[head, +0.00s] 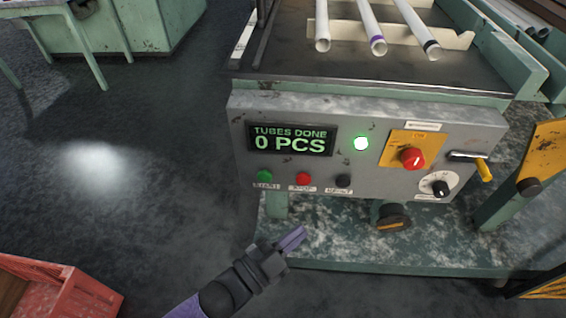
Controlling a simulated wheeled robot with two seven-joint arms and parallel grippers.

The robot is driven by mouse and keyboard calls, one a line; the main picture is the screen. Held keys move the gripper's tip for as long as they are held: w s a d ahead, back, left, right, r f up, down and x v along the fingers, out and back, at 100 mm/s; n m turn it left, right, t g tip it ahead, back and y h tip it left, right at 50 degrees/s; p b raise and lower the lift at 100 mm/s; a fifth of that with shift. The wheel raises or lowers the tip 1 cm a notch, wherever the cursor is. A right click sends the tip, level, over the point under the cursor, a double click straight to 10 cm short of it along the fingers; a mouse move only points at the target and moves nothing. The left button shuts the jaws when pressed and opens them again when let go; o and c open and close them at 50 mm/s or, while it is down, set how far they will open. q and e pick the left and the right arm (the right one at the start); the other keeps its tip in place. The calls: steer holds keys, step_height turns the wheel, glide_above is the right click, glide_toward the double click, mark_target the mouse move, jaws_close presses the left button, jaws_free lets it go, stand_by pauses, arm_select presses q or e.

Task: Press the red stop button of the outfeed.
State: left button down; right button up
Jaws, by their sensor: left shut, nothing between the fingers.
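The red stop button (303,179) sits on the front of the grey control panel (400,110), above a small label. A green button (264,176) is to its left and a black button (343,181) to its right. My left gripper (297,236) is shut and empty. In the picture it shows below the red button, with its fingers pointing up and right, apart from the panel. The right gripper is not in view.
A larger red knob (412,158) sits on a yellow plate, near a lever with a yellow grip (484,171) and a dial (439,187). A red crate (75,290) stands lower left.

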mark_target(304, 178)
arm_select(q)
steer(key=w+b, duration=0.4)
steer(key=w, duration=0.4)
steer(key=shift+w, duration=0.25)
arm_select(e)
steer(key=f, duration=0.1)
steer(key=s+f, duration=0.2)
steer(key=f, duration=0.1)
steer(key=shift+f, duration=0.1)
arm_select(q)
steer(key=shift+d, duration=0.1)
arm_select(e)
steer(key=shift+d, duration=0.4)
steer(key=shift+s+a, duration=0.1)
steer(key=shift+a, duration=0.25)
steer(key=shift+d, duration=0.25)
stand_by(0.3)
arm_select(q)
steer(key=shift+w+b, duration=0.15)
steer(key=shift+b, duration=0.2)
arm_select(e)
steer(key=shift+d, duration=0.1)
arm_select(q)
steer(key=shift+w, duration=0.25)
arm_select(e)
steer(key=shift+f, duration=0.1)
